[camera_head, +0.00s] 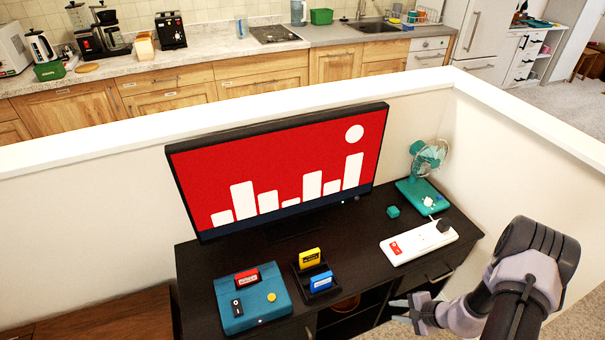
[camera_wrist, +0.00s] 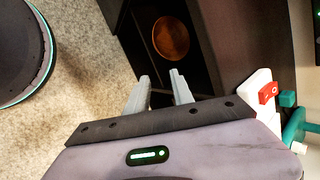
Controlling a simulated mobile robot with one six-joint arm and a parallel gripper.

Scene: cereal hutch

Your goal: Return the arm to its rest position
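My gripper (camera_head: 398,311) is in front of the dark desk's (camera_head: 362,232) front edge, at the lower right of the head view. In the wrist view my gripper (camera_wrist: 160,76) shows two grey fingers with a gap between them and nothing held. The fingers point toward the desk's open shelf, where a brown round bowl (camera_wrist: 170,38) sits apart from them. My arm comes in from the lower right of the head view.
On the desk are a monitor (camera_head: 280,165), a teal console (camera_head: 250,312), a black holder with yellow and blue cartridges (camera_head: 310,257), a white power strip (camera_head: 418,243) and a teal fan (camera_head: 428,156). A low white-topped wall (camera_head: 525,110) surrounds it. Carpet (camera_wrist: 85,100) lies below.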

